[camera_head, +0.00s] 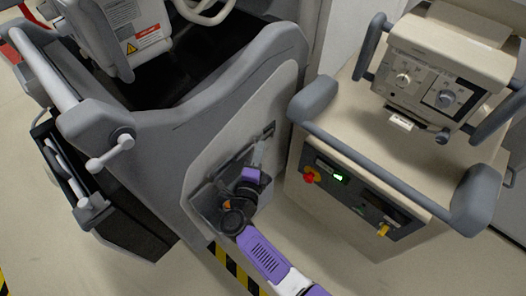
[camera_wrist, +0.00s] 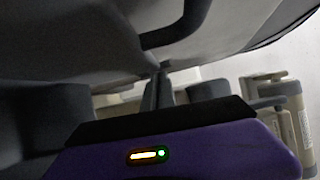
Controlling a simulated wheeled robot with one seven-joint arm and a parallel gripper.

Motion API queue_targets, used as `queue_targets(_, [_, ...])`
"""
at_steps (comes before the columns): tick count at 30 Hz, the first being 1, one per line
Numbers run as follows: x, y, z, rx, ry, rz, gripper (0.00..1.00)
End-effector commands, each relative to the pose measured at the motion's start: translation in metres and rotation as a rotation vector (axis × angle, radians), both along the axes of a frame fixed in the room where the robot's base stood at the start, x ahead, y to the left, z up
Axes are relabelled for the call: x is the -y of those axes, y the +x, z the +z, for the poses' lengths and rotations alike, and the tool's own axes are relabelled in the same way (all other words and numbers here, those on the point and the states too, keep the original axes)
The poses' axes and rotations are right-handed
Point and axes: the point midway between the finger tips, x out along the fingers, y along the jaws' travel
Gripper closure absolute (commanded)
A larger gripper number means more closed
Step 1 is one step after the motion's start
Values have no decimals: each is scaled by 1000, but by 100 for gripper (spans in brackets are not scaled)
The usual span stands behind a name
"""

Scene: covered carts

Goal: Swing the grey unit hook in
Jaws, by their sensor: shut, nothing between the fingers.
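The grey unit (camera_head: 150,130) is the large covered cart at left, with a pale side panel (camera_head: 205,135). A small grey fitting (camera_head: 268,131) on that panel may be its hook; its swing position is too small to tell. My gripper (camera_head: 258,152) is at the panel, just below this fitting, partly hidden by my wrist. In the wrist view my gripper's fingers (camera_wrist: 158,90) are together, with nothing seen between them. They point towards a dark curved bar (camera_wrist: 175,35) on a grey surface. I cannot tell whether they touch it.
A beige cart (camera_head: 330,225) with grey rails, a red knob (camera_head: 311,175) and a control box (camera_head: 435,75) stands close on the right, leaving a narrow gap. Striped floor tape (camera_head: 232,268) runs below.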

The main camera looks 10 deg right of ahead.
Motion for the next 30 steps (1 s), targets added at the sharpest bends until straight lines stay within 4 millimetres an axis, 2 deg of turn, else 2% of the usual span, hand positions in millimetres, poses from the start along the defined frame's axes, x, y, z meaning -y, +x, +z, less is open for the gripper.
queue_targets(17, [-2, -1, 0, 0, 0, 0, 100])
queue_targets(20, [-5, -8, 0, 0, -1, 1, 100])
queue_targets(30, [-28, -56, 2, 1, -1, 3, 100])
